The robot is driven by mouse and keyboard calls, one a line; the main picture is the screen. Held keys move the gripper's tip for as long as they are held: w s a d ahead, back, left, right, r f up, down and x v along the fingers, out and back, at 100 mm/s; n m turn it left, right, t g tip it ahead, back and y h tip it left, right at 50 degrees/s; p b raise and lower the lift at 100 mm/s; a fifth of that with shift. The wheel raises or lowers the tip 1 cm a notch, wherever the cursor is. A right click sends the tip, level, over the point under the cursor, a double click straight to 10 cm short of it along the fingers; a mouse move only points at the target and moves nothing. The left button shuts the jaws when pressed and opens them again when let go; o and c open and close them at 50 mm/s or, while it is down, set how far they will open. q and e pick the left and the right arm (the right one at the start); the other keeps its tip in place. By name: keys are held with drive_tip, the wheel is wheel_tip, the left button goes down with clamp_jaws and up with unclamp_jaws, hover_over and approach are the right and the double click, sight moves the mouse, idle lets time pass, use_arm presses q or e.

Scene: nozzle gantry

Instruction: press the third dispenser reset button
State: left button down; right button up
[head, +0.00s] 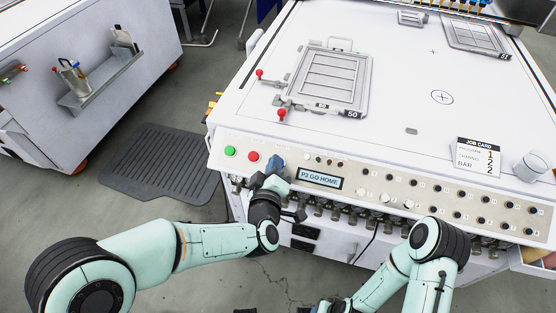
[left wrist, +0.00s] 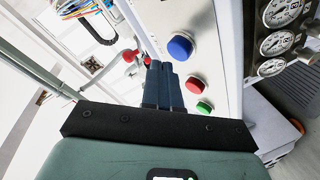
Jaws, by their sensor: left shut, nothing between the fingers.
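The sloping control panel (head: 330,165) of the white machine carries two rows of small round buttons, some dark (head: 411,182) and some pale (head: 385,198); their labels are too small to read. A small display (head: 320,178) reads "P3 GO HOME". My left gripper (head: 276,162) is at the panel, between the red button and the display, left of the button rows. In the left wrist view its fingers (left wrist: 163,84) are together and empty, beside the blue button (left wrist: 180,46) and red button (left wrist: 195,85). I cannot tell whether they touch the panel.
A green button (head: 230,151) is at the panel's left end. Several nozzles hang under the panel's front edge. The machine top has a framed plate (head: 327,80), red-knobbed levers (head: 260,74) and a job card (head: 477,157). My right forearm is in front of the panel.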

use_arm(q)
drive_tip(key=shift+s+r, duration=0.2)
drive_tip(key=shift+r, duration=0.2)
drive_tip(key=s+r+p, duration=0.1)
drive_tip(key=s+a+r+p, duration=0.1)
drive_tip(key=r, duration=0.1)
drive_tip(key=shift+s+r+p, duration=0.2)
drive_tip(key=shift+p, duration=0.15)
idle(0.5)
